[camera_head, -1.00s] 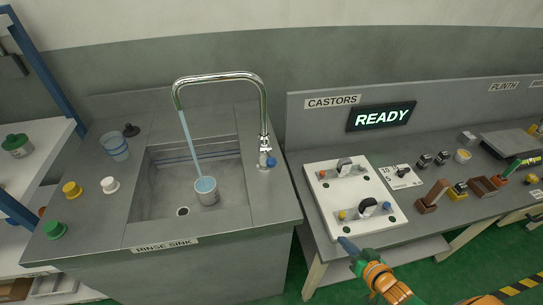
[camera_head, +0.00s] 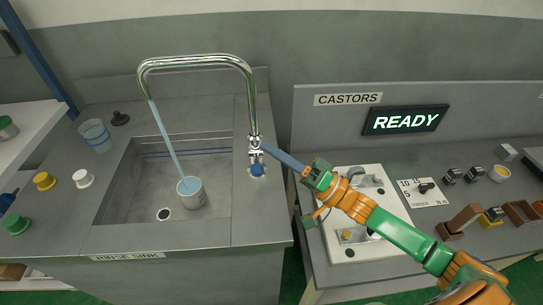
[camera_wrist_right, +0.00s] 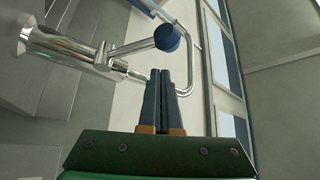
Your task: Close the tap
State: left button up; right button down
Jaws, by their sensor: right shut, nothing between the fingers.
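The chrome tap (camera_head: 252,100) arches over the rinse sink, and a stream of water (camera_head: 166,140) runs from its spout into a cup (camera_head: 191,192) in the basin. Its handle with a blue knob (camera_head: 258,170) sits low on the tap's base, toward me. My right gripper (camera_head: 268,147) is shut and empty, its fingertips right beside the tap body, just above the knob. In the right wrist view the closed fingers (camera_wrist_right: 167,74) point at the tap, with the blue knob (camera_wrist_right: 167,37) just beyond the tips; I cannot tell whether they touch. My left gripper is out of view.
The sink counter (camera_head: 262,215) holds a clear cup (camera_head: 96,135) and several coloured caps at left. At right, a bench carries a white panel (camera_head: 398,200), a dial plate (camera_head: 424,190) and a READY display (camera_head: 405,120). My right arm crosses above the panel.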

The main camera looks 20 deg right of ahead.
jog(key=shift+s+a+f, duration=0.55)
jog(key=shift+s+f, duration=0.05)
jog(key=shift+s, duration=0.25)
jog(key=f+n+y+b, duration=0.1)
jog(key=n+b, duration=0.1)
jog(key=b, duration=0.1)
jog(key=f+n+g+y+b, duration=0.1)
jog(key=n+b, duration=0.1)
jog(key=b, duration=0.1)
jog(key=s+f+n+y+b, duration=0.1)
jog(key=n+y+b, duration=0.1)
jog(key=b, duration=0.1)
jog(key=shift+a+f+n+g, duration=0.1)
jog(key=shift+f+n+g, duration=0.3)
jog(key=shift+r+y, duration=0.1)
jog(key=shift+y, duration=0.2)
jog(key=shift+r+n, duration=0.2)
jog(key=shift+n, duration=0.1)
